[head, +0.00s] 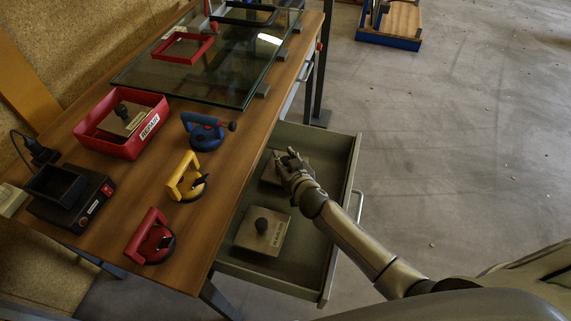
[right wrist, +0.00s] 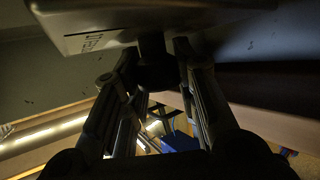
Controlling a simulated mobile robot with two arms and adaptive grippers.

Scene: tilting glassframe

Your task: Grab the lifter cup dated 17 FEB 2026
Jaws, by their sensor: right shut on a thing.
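My right gripper (head: 289,160) is over the open drawer, shut on the dark knob (right wrist: 155,65) of a square beige block (head: 272,173). In the right wrist view the block's edge bears a small label too dark to read. From these views I cannot tell if the block is clear of the drawer floor. Three lifter cups stand on the table: blue (head: 204,131), yellow (head: 186,180) and red (head: 151,238). No date is readable on any of them. My left gripper is not in view.
A second knobbed block (head: 262,231) lies in the grey drawer (head: 350,152). A red REPAIR bin (head: 93,138) holds a similar block. A black device (head: 82,210) stands at the table's left. Glass (head: 235,90) covers the far end. Floor at right is largely clear.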

